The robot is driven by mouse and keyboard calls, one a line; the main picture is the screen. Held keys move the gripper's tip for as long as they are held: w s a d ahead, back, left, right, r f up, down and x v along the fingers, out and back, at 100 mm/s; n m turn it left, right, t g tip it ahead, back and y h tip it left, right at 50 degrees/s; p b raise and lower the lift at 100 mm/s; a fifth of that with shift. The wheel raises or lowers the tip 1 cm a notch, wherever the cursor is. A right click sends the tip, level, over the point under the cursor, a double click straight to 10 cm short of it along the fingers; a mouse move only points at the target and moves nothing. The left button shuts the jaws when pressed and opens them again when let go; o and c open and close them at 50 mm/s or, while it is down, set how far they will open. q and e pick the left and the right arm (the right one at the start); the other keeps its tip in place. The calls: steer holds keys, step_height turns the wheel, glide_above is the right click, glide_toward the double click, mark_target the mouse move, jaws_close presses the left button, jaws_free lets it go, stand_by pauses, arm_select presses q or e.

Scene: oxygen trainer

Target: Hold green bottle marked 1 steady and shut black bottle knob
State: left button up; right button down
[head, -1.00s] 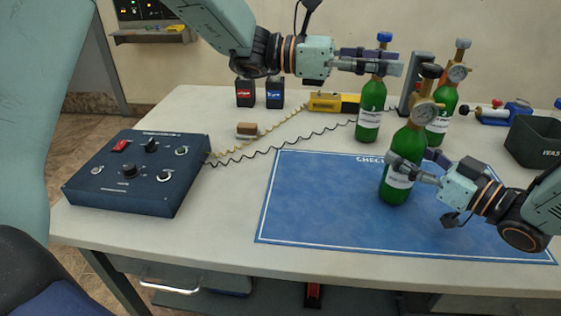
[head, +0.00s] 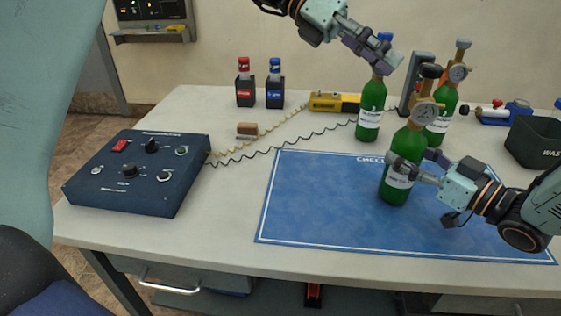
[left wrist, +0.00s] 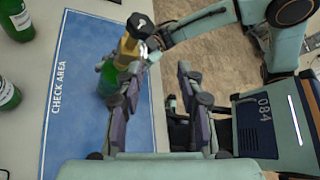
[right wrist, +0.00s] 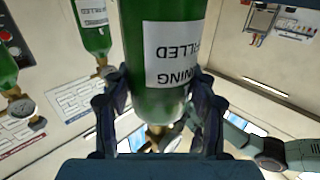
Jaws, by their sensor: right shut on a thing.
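The green bottle (head: 397,187) with a black knob (head: 431,71) and a brass gauge (head: 425,111) stands upright at the blue mat's back right part. My right gripper (head: 408,166) is shut around its body at the label. The right wrist view shows the bottle (right wrist: 160,50) between both fingers; its label partly reads "FILLED", and no number is readable. My left gripper (head: 386,62) is open and empty, tilted downward, left of the black knob. In the left wrist view, the knob (left wrist: 140,25) lies beyond the left finger, outside the open jaws (left wrist: 160,85).
Two more green bottles stand behind, one with a blue knob (head: 369,122) and one with a gauge (head: 440,124). A blue control box (head: 125,187) sits at left. A dark waste bin (head: 535,145) is at right. The mat's (head: 320,200) front left is clear.

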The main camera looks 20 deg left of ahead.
arm_select(q)
steer(key=w+d+r+t+y, duration=0.25)
steer(key=d+r+y, duration=0.25)
steer(key=r+y, duration=0.45)
steer(key=s+a+f+m+g+y, duration=0.1)
steer(key=s+a+f+m, duration=0.3)
steer(key=f, duration=0.5)
steer(key=s+a+f+m+g+y, duration=0.1)
steer(key=s+a+f+m+g, duration=0.1)
steer(key=s+a+f+m, duration=0.2)
steer(key=s+a+f+m+g+y, duration=0.2)
steer(key=s+a+f+m, duration=0.3)
steer(key=a+f+m, duration=0.4)
steer(key=shift+f, duration=2.35)
